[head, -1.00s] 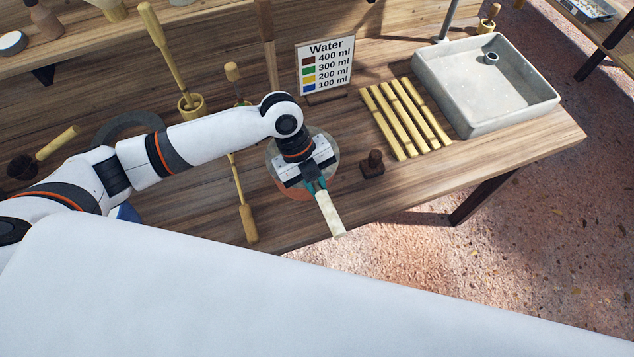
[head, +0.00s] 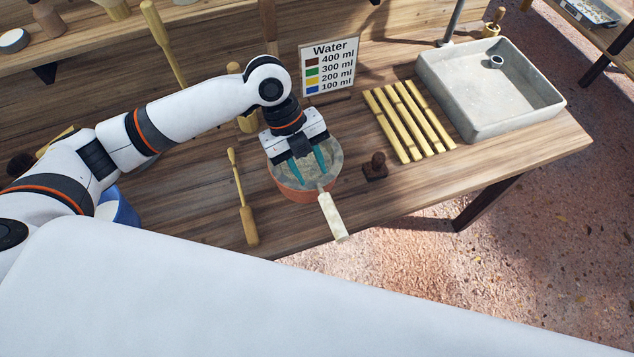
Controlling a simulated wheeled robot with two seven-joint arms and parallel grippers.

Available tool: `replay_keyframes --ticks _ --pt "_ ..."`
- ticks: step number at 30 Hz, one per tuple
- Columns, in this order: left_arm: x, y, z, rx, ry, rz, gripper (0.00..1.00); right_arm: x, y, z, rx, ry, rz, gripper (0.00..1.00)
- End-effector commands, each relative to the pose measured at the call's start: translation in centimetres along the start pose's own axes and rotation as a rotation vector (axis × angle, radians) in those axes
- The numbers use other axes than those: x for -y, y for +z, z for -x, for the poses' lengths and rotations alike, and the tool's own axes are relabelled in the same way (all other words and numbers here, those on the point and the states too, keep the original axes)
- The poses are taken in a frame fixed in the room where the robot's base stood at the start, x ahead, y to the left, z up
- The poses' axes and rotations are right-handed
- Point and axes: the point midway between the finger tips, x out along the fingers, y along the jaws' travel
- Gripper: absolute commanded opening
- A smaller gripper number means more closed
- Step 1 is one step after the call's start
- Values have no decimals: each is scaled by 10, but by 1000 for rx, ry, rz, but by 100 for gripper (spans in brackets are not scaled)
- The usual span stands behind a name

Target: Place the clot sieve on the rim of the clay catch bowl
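The clot sieve (head: 331,157) is a round grey mesh disc with a pale handle (head: 332,217) that points toward the table's front edge. It lies over the mouth of the reddish clay catch bowl (head: 294,193) and appears to rest on its rim. The far rim is hidden behind my gripper. My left gripper (head: 311,170) is open, with its two teal fingers apart, over the mesh and behind the handle. It holds nothing. My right gripper is not in view.
A wooden stick tool (head: 247,215) lies left of the bowl, and a small dark wooden stamp (head: 376,167) stands to its right. Further right are a bamboo rack (head: 408,120) and a grey stone basin (head: 490,120). A water chart (head: 328,68) stands behind.

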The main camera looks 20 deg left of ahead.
Motion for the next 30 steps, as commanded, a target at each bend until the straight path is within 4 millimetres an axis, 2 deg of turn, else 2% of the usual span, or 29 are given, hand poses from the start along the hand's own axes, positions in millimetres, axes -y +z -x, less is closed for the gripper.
replay_keyframes --ticks 3,6,10,30 --pt "0 -1 24 -4 4 0 36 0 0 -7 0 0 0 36" --pt "0 -1 39 -2 2 -1 36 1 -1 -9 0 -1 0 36" --pt "0 0 51 0 1 -1 36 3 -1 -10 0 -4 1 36" --pt "0 0 56 1 0 0 36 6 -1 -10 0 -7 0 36"
